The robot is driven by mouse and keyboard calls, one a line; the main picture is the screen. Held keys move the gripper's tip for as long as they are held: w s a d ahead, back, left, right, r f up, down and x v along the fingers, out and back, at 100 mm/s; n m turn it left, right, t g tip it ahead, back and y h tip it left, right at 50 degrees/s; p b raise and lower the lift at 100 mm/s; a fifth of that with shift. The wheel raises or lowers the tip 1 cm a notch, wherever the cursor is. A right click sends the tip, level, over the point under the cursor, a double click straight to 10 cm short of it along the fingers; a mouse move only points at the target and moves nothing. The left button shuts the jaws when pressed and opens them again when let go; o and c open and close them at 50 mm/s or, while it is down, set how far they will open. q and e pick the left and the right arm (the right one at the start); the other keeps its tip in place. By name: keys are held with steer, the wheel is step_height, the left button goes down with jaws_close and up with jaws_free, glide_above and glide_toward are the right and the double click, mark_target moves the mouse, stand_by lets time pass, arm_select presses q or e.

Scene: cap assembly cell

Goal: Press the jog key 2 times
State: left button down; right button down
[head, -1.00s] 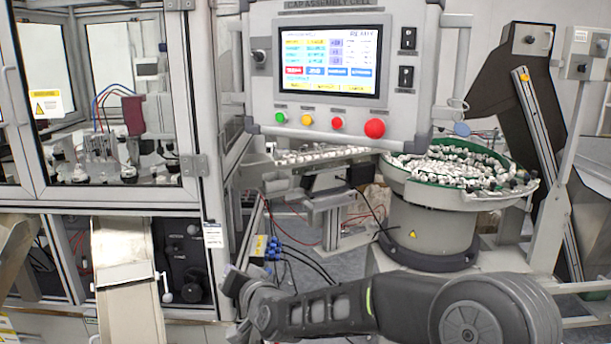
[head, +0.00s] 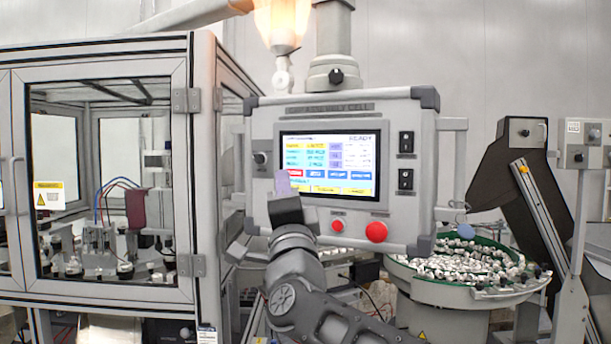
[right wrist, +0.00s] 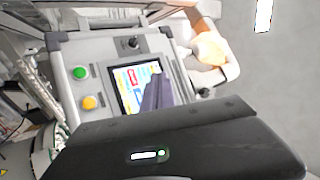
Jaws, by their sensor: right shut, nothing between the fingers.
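The operator panel (head: 345,205) faces me with a lit touch screen (head: 335,160). The screen has white, yellow, red and blue fields; I cannot read which one is the jog key. My right gripper (head: 283,184) is shut and empty, pointing up at the screen's lower left corner. I cannot tell whether it touches the glass. In the right wrist view the dark fingers (right wrist: 157,94) cover part of the screen (right wrist: 133,92). The green button (right wrist: 79,72) and yellow button (right wrist: 89,102) show there, but my gripper and arm hide them in the head view. My left gripper is out of view.
Red buttons (head: 376,232) sit below the screen, rocker switches (head: 406,142) to its right and a knob (head: 260,158) to its left. A glass-doored cabinet (head: 110,180) stands left, a bowl feeder (head: 450,290) right. A lamp (head: 282,25) glows above the panel.

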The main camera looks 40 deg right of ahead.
mark_target(315, 174)
steer(key=shift+s+d+r+m, duration=0.1)
steer(key=shift+s+d+m, duration=0.1)
steer(key=shift+m, duration=0.4)
steer(key=shift+w+d, duration=0.15)
steer(key=shift+d, duration=0.05)
steer(key=shift+w+d+p, duration=0.15)
steer(key=shift+w+d, duration=0.4)
steer(key=shift+d, duration=0.75)
steer(key=shift+w+d+p, duration=0.2)
steer(key=shift+w+d, duration=0.4)
steer(key=shift+d, duration=0.65)
steer(key=shift+w+d+p, duration=0.15)
steer(key=shift+w+d, duration=0.4)
steer(key=shift+d, duration=0.75)
steer(key=shift+w+d+b, duration=0.1)
steer(key=shift+d+b, duration=0.2)
steer(key=shift+b, duration=0.1)
steer(key=shift+d, duration=0.1)
